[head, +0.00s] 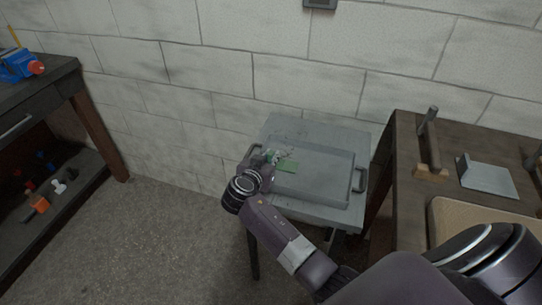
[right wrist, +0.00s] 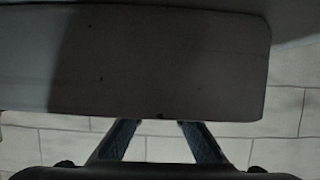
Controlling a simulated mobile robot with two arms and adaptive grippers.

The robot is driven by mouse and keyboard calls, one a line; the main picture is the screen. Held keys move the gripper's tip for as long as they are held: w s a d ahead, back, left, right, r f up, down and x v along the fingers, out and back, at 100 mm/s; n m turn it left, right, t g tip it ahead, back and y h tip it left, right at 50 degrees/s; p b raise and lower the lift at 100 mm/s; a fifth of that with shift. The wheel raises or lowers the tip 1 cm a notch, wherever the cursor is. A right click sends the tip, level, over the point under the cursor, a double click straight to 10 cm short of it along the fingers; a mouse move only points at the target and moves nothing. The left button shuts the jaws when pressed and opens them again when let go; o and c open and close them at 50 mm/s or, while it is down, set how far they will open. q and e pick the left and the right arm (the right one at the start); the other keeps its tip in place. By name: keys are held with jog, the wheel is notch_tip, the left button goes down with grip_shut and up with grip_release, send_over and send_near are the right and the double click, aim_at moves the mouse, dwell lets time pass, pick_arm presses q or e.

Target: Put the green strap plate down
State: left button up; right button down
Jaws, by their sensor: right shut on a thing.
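The green strap plate (head: 288,165) is a small flat green piece in the head view, over the left part of a grey tray (head: 315,190). My right gripper (head: 270,157) is shut on its left end; the fingertips are small there and partly hidden by the wrist. I cannot tell whether the plate touches the tray. In the right wrist view the two fingers of my right gripper (right wrist: 162,128) reach toward a large grey panel, which I cannot identify for sure. My left gripper is not in view.
The tray has dark handles and lies on a small grey table (head: 285,126) against a block wall. A wooden bench (head: 400,140) at the right holds a clamp-like fixture (head: 430,145) and a grey metal piece (head: 488,176). A dark shelf bench (head: 60,85) stands at the left.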

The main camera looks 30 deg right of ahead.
jog(key=shift+f, duration=0.15)
jog(key=c, duration=2.2)
grip_release()
jog(key=shift+c, duration=0.2)
jog(key=shift+r, duration=0.35)
jog(key=v, duration=0.7)
jog(key=b+v, duration=0.1)
jog(key=v, duration=0.2)
jog(key=shift+s+a+f, duration=0.15)
jog(key=shift+s+a, duration=0.15)
jog(key=shift+a, duration=0.05)
jog(key=shift+s+a+r, duration=0.35)
jog(key=shift+s+a, duration=0.05)
